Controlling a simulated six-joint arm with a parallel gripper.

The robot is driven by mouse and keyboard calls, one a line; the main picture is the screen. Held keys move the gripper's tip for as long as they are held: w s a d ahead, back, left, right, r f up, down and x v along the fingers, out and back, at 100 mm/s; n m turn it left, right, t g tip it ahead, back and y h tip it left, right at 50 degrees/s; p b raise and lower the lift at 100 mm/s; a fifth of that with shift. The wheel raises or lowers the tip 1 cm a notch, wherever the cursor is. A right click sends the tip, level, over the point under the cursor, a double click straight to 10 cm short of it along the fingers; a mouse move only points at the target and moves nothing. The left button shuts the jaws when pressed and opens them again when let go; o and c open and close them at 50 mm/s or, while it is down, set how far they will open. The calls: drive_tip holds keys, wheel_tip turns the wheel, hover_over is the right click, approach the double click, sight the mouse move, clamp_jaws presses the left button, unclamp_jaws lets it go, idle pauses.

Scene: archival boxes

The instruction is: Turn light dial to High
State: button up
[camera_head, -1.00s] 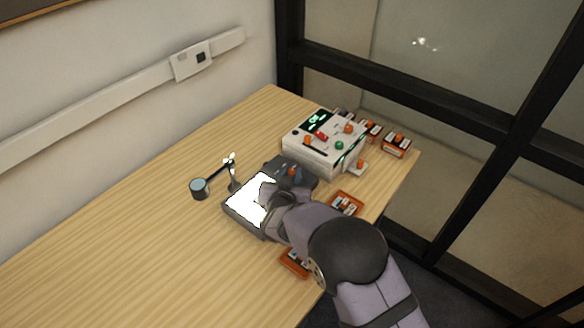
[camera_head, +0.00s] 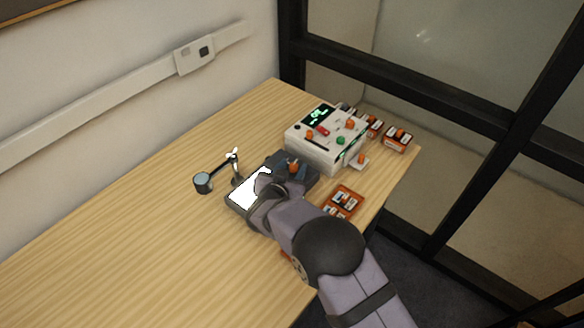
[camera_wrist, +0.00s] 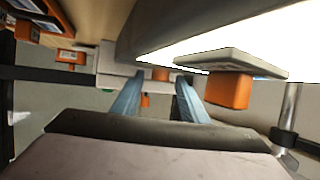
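A dark lightbox (camera_head: 240,205) with a bright white panel sits mid-table. An orange knob (camera_head: 293,167) shows at its far dark end; I cannot read any dial marking or setting. My gripper (camera_head: 299,173) is at that end, its blue fingers close beside the knob, partly hidden by my wrist. In the wrist view the two blue fingers (camera_wrist: 158,100) stand apart, with a small orange piece (camera_wrist: 160,75) beyond and between them. A larger orange block (camera_wrist: 228,91) under a grey plate is right of the fingers. I cannot tell whether the fingers touch the knob.
A white control box (camera_head: 315,155) with a green display and coloured knobs stands just behind. Orange trays (camera_head: 343,203) and small orange boxes (camera_head: 397,138) lie to the right. A small lamp-like arm with a grey cup (camera_head: 203,183) is left. The table's left side is clear.

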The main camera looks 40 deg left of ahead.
drive_tip(key=shift+s, duration=0.15)
drive_tip(key=shift+b+v, duration=0.7)
drive_tip(key=shift+v, duration=2.8)
drive_tip(key=shift+d+r, duration=0.1)
drive_tip(key=shift+w+d+r, duration=0.1)
drive_tip(key=shift+w, duration=0.2)
drive_tip(key=w+d+r+g, duration=0.2)
drive_tip(key=w+d+r, duration=0.1)
drive_tip(key=w+d, duration=0.45)
drive_tip(key=w+d+r+g+p, duration=0.1)
drive_tip(key=w+d+g+p, duration=0.15)
drive_tip(key=d, duration=1.15)
drive_tip(key=s+d+m+g+h, duration=0.1)
drive_tip(key=s+d+g, duration=0.1)
drive_tip(key=s+d, duration=0.4)
drive_tip(key=s+d+m+g+h, duration=0.2)
drive_tip(key=s+d, duration=0.5)
drive_tip(key=d, duration=0.8)
drive_tip(key=s+d+m+g+h, duration=0.1)
drive_tip(key=s+d+g+h, duration=0.1)
drive_tip(key=s+d+g, duration=0.2)
drive_tip(key=s+d, duration=0.3)
drive_tip(key=d, duration=0.3)
drive_tip(key=shift+s+d+f+p, duration=0.15)
drive_tip(key=shift+s+p, duration=0.1)
drive_tip(key=shift+p, duration=0.15)
